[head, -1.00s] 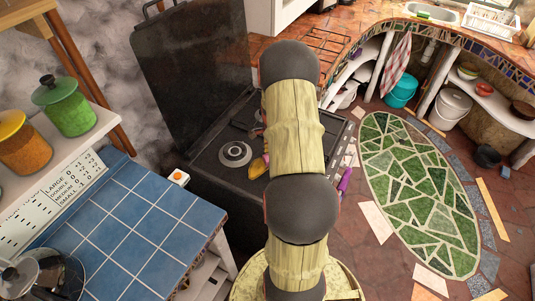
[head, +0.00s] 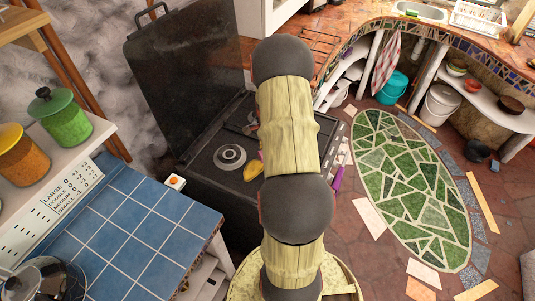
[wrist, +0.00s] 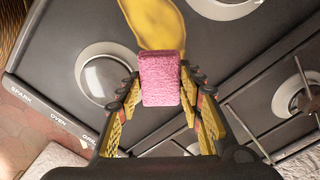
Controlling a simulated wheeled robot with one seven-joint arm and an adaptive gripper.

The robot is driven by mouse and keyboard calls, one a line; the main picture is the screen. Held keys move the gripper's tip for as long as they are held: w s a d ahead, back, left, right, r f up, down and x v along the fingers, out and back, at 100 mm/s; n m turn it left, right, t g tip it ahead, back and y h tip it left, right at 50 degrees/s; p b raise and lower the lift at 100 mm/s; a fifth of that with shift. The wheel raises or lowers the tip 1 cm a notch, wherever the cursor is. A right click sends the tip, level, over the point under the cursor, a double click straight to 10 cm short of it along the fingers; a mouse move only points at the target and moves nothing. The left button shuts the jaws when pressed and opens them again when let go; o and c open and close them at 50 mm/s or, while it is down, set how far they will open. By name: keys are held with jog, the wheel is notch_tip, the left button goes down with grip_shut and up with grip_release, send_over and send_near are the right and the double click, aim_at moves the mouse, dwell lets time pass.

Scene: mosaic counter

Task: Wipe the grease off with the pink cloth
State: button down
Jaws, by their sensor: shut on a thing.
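The pink cloth (wrist: 161,66) shows in the wrist view as a thick folded block. My gripper (wrist: 160,82) is shut on it, with a finger on each side. A yellow grease patch (wrist: 153,20) lies on the dark stove top just beyond the cloth, and the cloth overlaps its near end in the picture. I cannot tell whether they touch. In the head view the grease (head: 252,171) shows partly behind my arm, which hides the gripper and the cloth.
The stove top (wrist: 225,60) has several round burners, and metal grate bars at right. A brownish mark (wrist: 301,101) shows on the right burner. The stove's raised lid (head: 185,85) stands behind. A blue tiled counter (head: 130,225) is at left.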

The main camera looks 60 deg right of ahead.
jog(key=shift+r+p, duration=0.35)
jog(key=shift+r, duration=0.45)
jog(key=shift+r+p, duration=1.05)
jog(key=shift+r, duration=0.5)
